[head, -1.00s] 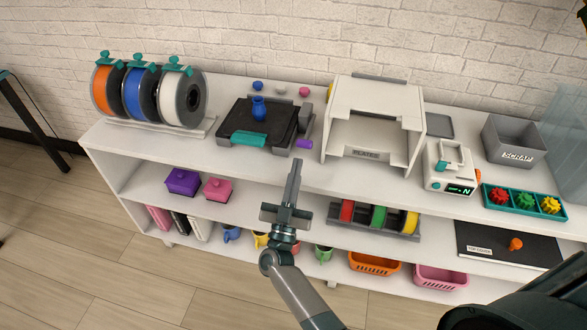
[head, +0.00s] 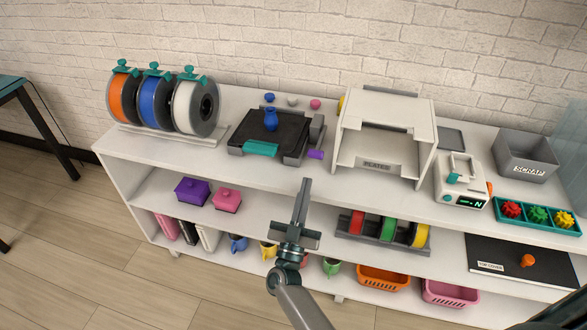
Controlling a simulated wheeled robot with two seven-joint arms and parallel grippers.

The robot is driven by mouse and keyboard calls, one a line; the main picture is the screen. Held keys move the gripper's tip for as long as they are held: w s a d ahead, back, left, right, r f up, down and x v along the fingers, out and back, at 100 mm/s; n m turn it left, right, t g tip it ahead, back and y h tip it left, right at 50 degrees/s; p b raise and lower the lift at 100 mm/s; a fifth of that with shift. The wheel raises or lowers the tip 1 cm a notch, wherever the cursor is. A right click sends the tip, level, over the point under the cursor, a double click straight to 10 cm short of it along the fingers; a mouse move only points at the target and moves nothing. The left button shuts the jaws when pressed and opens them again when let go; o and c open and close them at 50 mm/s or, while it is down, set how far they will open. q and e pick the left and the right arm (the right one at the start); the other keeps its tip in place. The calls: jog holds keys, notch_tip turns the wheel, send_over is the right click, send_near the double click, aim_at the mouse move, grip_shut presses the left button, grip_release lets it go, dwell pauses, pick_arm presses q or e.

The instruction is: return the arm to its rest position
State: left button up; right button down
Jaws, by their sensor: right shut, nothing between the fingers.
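My right gripper (head: 304,186) shows in the head view, in front of the middle of the white shelf unit (head: 140,148). It is shut and empty, its fingers pointing up and away toward the shelf. Its arm comes in from the bottom of the picture. My left gripper is not in view.
Lower shelves hold boxes, spools, mugs and baskets. Floor (head: 90,255) is clear at left.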

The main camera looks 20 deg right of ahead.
jog(key=shift+a, duration=0.1)
